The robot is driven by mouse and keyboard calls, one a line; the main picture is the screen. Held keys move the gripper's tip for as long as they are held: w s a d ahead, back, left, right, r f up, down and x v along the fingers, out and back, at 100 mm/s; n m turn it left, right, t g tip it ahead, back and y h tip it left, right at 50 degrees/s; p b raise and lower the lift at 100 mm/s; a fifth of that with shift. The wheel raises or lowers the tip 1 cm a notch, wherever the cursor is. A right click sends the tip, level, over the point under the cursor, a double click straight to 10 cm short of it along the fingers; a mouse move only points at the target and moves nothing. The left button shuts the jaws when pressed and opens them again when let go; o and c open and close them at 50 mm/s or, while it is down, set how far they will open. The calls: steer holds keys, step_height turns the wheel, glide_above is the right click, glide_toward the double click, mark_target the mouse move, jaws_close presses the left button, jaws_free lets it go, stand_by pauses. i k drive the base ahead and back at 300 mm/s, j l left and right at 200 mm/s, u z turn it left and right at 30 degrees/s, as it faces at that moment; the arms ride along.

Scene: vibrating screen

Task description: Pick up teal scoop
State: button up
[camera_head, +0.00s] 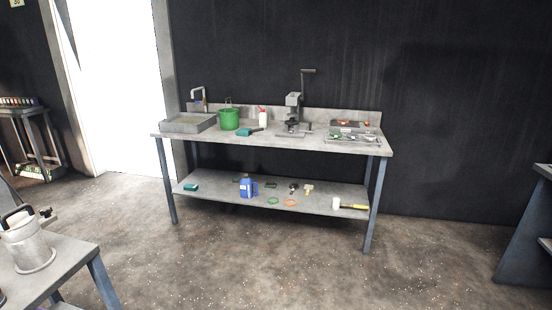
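A small teal object (244,132), which looks like the teal scoop, lies on the top of the grey workbench (300,146). It is in front of and to the right of a green bucket (229,119), with a dark part, maybe its handle, reaching to the right. A second teal item (191,187) lies at the left end of the lower shelf; it is too small to tell what it is. My gripper is not in view.
The benchtop also holds a sink (188,123), a white bottle (263,119), a press (293,115) and a tray (353,137). A blue jug (247,188) and a mallet (349,204) are on the shelf. Another table (45,270) stands near left. The floor before the bench is clear.

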mark_target(243, 132)
steer(key=i, duration=3.85)
steer(key=i+j+z, duration=0.2)
steer(key=i, duration=0.5)
steer(key=i+l, duration=0.05)
steer(key=l, duration=0.05)
